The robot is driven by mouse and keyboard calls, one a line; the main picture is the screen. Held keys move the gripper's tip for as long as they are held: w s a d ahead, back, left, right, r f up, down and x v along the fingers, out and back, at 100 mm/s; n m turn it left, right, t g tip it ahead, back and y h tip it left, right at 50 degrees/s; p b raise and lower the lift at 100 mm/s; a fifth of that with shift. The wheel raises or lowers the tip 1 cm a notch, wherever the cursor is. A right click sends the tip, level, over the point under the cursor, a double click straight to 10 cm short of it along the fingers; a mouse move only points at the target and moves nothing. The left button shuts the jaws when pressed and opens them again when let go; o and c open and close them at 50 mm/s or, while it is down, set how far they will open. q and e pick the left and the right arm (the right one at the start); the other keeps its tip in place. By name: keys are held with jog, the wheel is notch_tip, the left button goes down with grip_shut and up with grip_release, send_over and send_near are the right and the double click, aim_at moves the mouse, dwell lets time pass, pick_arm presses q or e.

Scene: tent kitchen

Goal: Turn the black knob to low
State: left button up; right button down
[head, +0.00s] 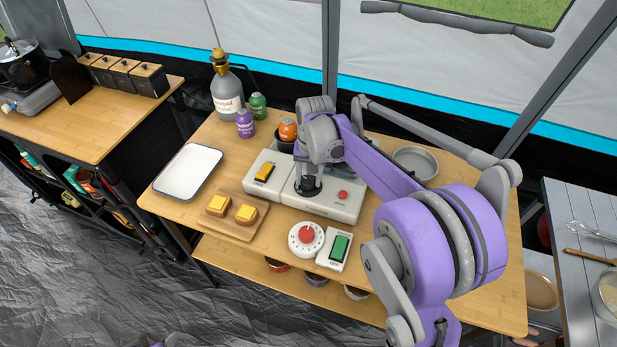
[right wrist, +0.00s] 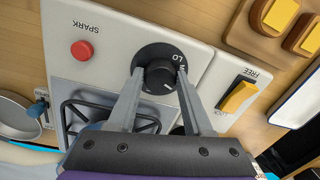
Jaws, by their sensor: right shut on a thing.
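The black knob (right wrist: 158,79) sits on a dark round dial (right wrist: 146,56) on the white stove panel, upside down in the right wrist view. "LO" and part of another label show on the dial's upper right in that view. A small pale mark shows on the knob's lower right. My right gripper (right wrist: 159,74) is shut on the knob, one finger on each side. In the head view my right gripper (head: 308,180) points down onto the stove (head: 347,209) and mostly hides the knob. My left gripper is not in view.
A red spark button (right wrist: 82,50) and a yellow switch (right wrist: 238,97) flank the dial. A red-knobbed dial (head: 306,238) and a green switch (head: 340,247) stand in front of the stove. A wooden board (head: 232,226) with yellow-topped toast and a white tray (head: 187,172) lie left.

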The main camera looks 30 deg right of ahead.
jog(key=n, duration=0.4)
jog(key=shift+n, duration=0.3)
jog(key=n, duration=0.3)
jog(key=shift+w+d+n, duration=0.1)
jog(key=shift+n, duration=0.2)
jog(key=n, duration=0.3)
jog(key=shift+n+g, duration=0.3)
jog(key=shift+n, duration=1.9)
jog(key=shift+c, duration=1.6)
grip_release()
